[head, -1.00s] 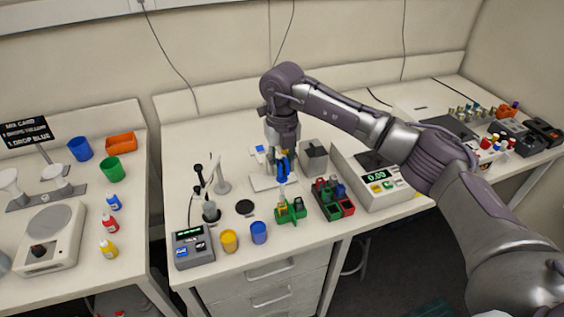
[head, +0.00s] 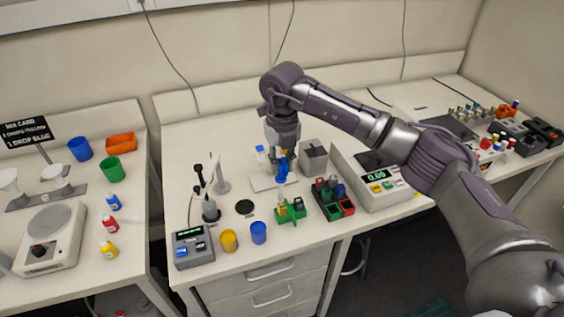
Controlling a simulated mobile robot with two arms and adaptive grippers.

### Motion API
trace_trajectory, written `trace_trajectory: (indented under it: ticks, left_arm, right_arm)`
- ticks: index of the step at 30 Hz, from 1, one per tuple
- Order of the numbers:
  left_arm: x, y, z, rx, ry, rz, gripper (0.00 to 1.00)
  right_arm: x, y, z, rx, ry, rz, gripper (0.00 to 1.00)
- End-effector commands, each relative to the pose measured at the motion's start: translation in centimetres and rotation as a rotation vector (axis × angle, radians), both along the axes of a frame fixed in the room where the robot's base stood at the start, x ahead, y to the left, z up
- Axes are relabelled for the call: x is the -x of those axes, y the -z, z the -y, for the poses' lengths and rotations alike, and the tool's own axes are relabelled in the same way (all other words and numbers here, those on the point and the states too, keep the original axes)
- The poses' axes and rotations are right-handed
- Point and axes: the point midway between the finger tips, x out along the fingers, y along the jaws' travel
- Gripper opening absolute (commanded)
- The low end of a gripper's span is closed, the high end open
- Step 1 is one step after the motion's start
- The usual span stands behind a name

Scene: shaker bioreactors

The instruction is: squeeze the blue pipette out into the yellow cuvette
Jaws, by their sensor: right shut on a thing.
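My right gripper (head: 282,160) reaches in from the right and points down over the middle bench. It is shut on the blue pipette (head: 282,174), which hangs roughly upright with its tip downward. Below it is a small green rack (head: 292,216) holding small cuvettes. The yellow cuvette (head: 283,205) appears to be at the rack's left side, under the pipette. The tip is too small to tell whether it is inside the cuvette or just above it. My left gripper is not in view.
A second rack with green and red sections (head: 334,205) stands to the right, beside a device with a display (head: 372,180). A yellow cup (head: 229,241) and a blue cup (head: 259,232) stand front left. A grey box (head: 313,157) is behind.

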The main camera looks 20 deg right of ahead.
Motion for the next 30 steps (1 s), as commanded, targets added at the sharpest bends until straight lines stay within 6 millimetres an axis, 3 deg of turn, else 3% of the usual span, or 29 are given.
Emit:
trace_trajectory:
  ticks: [11, 30]
  left_arm:
    - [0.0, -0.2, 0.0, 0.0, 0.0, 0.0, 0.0]
    - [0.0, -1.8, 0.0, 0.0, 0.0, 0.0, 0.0]
  right_arm:
    - [0.0, -0.4, 0.0, 0.0, 0.0, 0.001, 0.0]
    - [0.0, -3.6, 0.0, 0.0, 0.0, 0.001, 0.0]
